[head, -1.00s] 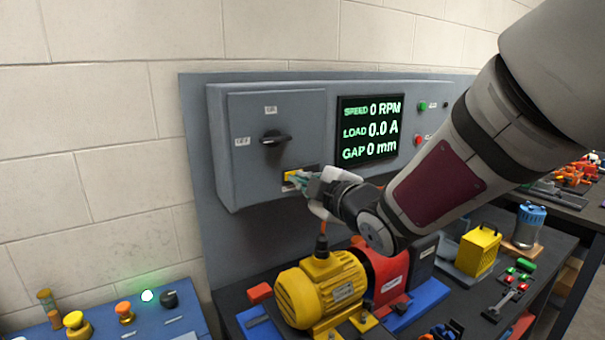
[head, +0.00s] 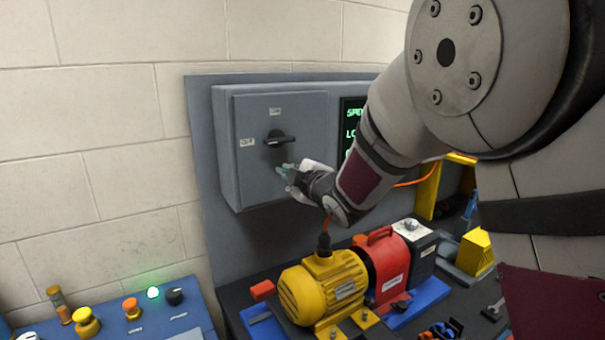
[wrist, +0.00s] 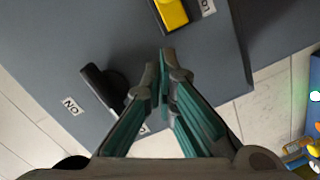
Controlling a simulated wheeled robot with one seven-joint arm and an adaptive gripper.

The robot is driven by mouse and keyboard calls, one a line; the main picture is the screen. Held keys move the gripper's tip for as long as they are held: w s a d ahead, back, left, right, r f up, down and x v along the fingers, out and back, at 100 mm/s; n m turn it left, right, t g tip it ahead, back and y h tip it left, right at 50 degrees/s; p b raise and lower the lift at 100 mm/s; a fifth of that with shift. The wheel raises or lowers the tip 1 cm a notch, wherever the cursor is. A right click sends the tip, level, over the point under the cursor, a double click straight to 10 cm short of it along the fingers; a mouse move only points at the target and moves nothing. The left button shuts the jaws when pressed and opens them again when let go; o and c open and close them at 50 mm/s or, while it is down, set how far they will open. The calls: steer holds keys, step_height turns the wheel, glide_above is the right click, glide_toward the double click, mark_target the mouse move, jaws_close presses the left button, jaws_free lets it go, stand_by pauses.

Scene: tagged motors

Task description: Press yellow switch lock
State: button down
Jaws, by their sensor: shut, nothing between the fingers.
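The yellow switch lock (wrist: 172,12) shows at the top of the wrist view, on the grey switch box, beside a small white label. In the head view it is hidden behind my gripper and arm. My gripper (wrist: 162,75) is shut and empty, with its fingertips close together, below the yellow lock in the wrist view and apart from it in the picture. In the head view my gripper (head: 284,172) is in front of the box face, just below the black rotary handle (head: 278,138). The handle lies roughly horizontal there.
The grey switch box (head: 240,180) is mounted on a wall panel. A dark display (head: 351,112) is partly covered by my arm. Below stand a yellow motor (head: 322,285) and a red unit (head: 385,262) on the bench. A blue console (head: 165,318) with buttons is at lower left.

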steer(key=shift+w+d+f, duration=0.35)
steer(key=shift+w+d, duration=0.1)
steer(key=shift+d, duration=0.15)
steer(key=shift+w+d+f, duration=0.35)
steer(key=shift+w+d, duration=0.1)
steer(key=shift+d, duration=0.15)
steer(key=w+d+b, duration=0.2)
steer(key=w+d, duration=0.1)
steer(key=d, duration=0.2)
steer(key=shift+w+b, duration=0.2)
steer(key=shift+b, duration=0.15)
